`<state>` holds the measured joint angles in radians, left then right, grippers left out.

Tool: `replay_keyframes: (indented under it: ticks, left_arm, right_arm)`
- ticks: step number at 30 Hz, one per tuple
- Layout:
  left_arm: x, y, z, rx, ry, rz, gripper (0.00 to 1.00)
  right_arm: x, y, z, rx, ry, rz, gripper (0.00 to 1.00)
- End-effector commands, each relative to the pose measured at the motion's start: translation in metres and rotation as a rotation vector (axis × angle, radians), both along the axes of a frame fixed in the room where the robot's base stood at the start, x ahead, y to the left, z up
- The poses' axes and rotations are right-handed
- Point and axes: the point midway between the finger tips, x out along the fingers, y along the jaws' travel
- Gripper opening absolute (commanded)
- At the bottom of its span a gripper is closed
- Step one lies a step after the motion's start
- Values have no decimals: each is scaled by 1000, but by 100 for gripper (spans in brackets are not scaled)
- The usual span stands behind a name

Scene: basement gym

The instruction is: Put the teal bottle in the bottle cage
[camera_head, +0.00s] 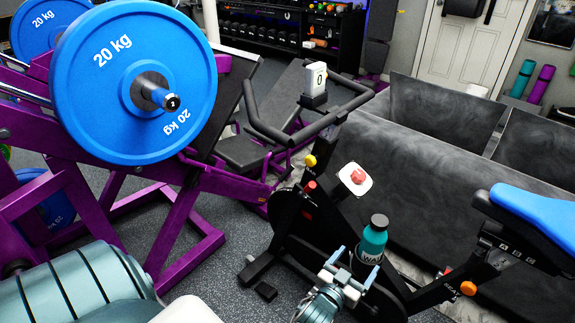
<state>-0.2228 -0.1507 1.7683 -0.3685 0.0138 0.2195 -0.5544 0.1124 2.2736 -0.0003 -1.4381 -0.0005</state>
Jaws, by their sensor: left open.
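The teal bottle (374,240) with a dark cap and white lettering stands nearly upright by the black frame of the exercise bike, right of the white-and-red console. Its lower part is partly hidden behind my left gripper (352,271). The left gripper is open, with its fingers just in front of and beside the bottle's lower part. I cannot tell whether the fingers touch it. The bottle cage is not clearly visible; dark parts show around the bottle's base, but I cannot tell whether the bottle sits in the cage. My right gripper is not in view.
The bike's handlebars (282,133) and blue saddle (540,215) rise on either side of the bottle. A purple rack with a blue 20 kg plate (110,65) stands at the left. A dark grey sofa (440,190) is behind the bike.

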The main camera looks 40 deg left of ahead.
Motion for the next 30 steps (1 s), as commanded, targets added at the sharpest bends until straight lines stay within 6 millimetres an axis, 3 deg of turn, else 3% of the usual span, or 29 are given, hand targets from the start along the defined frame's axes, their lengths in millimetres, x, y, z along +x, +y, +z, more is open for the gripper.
replay_keyframes:
  ticks: [5,8,15,21,25,30]
  left_arm:
    - [-26,27,-24,16,186,43,84]
    - [-57,48,-44,28,378,70,84]
    - [-161,78,-75,61,863,67,84]
    - [-236,84,-77,91,1162,15,84]
    - [-260,85,-74,100,1253,-7,84]
    - [-266,85,-74,103,1279,-13,84]
  right_arm:
    - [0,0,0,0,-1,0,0]
    - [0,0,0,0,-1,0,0]
    - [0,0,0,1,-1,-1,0]
    - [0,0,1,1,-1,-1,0]
    - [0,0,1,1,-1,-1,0]
    - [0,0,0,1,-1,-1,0]
